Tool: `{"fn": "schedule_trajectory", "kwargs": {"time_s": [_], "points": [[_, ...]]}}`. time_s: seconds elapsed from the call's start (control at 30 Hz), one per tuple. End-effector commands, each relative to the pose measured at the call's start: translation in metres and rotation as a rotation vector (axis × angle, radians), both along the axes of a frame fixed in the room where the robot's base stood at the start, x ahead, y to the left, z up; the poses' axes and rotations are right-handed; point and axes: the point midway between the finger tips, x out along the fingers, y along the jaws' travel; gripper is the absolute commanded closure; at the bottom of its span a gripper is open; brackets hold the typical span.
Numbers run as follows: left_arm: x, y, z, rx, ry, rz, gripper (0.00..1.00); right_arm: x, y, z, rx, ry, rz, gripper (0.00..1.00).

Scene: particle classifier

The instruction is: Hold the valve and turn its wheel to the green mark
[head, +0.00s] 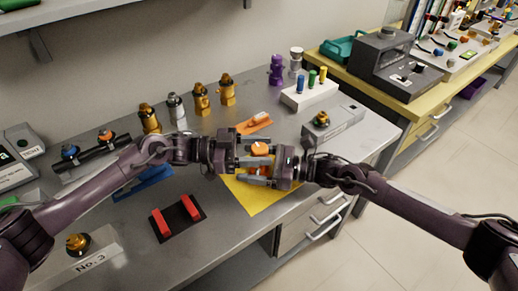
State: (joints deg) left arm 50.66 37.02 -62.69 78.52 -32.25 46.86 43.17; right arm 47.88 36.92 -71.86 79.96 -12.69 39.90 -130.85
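The valve has an orange wheel (259,148) and stands over the yellow mat (258,203) near the table's front right. My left gripper (250,150) comes in from the left, its grey fingers apart with the valve at their tips. I cannot tell whether they press on it. My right gripper (264,170) comes in from the right, facing the left one, with a finger low in front of the valve. Its grip is hidden by overlap. The grippers cover most of the valve body, and I cannot make out a green mark.
Several brass and silver fittings (200,99) stand along the back. A white block with coloured pegs (305,97) and a grey block with a brass knob (335,130) are at the right. A black plate with red bars (179,218) lies in front left. The table ends at the right.

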Motion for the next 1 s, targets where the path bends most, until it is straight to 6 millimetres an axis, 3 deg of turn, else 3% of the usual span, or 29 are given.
{"fn": "schedule_trajectory", "kwargs": {"time_s": [0.03, 0.27, 0.67, 1.0], "points": [[0.0, 0.0002, 0.0001, 0.0, 0.0, 0.0, 0.55, 0.0004, -0.0002, 0.0003, 0.0, 0.0, -0.001, 0.67], [0.0, 0.0004, 0.0001, 0.0, 0.0, 0.0, 0.85, 0.0004, -0.0002, 0.0003, 0.0, -0.001, -0.001, 0.67], [-0.0022, -0.001, -0.002, -0.002, 0.003, 0.077, 0.85, 0.0004, -0.0002, 0.0003, 0.0, -0.001, -0.001, 0.67], [-0.0035, -0.0021, -0.0022, -0.002, 0.004, 0.344, 0.85, 0.0, 0.0004, 0.0004, 0.001, 0.0, 0.0, 0.67]]}}
